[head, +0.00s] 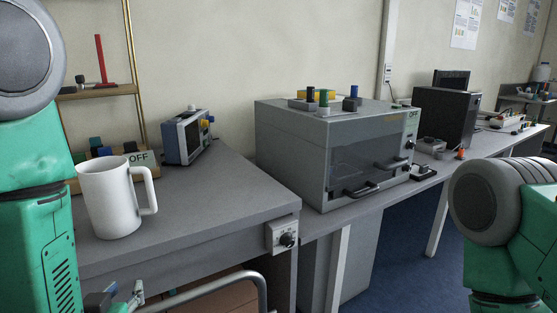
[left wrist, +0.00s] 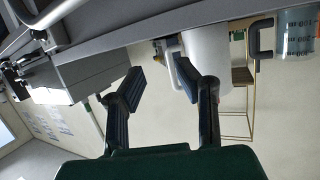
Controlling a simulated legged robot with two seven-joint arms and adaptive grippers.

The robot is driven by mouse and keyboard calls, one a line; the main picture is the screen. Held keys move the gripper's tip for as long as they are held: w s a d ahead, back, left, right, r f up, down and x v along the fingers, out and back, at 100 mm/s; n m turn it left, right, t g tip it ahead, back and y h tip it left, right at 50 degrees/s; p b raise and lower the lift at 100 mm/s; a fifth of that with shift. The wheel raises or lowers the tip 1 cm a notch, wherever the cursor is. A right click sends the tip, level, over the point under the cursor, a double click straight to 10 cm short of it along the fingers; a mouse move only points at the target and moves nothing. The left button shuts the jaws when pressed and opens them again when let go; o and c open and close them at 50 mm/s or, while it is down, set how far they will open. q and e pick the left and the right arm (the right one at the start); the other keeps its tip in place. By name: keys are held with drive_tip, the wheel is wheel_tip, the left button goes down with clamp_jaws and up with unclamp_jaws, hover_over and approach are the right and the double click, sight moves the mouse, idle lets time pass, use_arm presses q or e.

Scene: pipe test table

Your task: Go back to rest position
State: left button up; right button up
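My left gripper (head: 124,296) shows only in part at the bottom left of the head view, low in front of the table edge. In the left wrist view its two fingers (left wrist: 158,80) are spread apart with nothing between them. A white mug (head: 110,203) stands upright on the grey table, above and behind the gripper in the head view. The mug also shows in the upside-down wrist view (left wrist: 208,47), beyond the right-hand finger and apart from it. My right gripper is out of view; only part of my right arm shows.
The grey table (head: 205,195) has a knob box (head: 283,237) on its front edge and a metal rail (head: 215,286) below. A blue-grey instrument (head: 187,137) and a large grey oven-like box (head: 335,150) stand behind. A marked beaker (left wrist: 296,32) shows in the wrist view.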

use_arm(q)
drive_tip(key=s+f+m+g+h, duration=0.1)
drive_tip(key=s+f+g, duration=0.35)
drive_tip(key=f, duration=0.35)
drive_tip(key=s+f+g+h, duration=0.1)
drive_tip(key=s+f+g, duration=0.2)
drive_tip(key=s+f, duration=0.45)
drive_tip(key=s+f+m+g, duration=0.1)
drive_tip(key=s+f+g, duration=0.5)
drive_tip(key=s+f, duration=0.4)
drive_tip(key=s, duration=0.3)
drive_tip(key=shift+s+a+m+h, duration=0.2)
drive_tip(key=shift+m+h, duration=0.1)
drive_tip(key=shift+h, duration=0.1)
drive_tip(key=shift+f, duration=0.1)
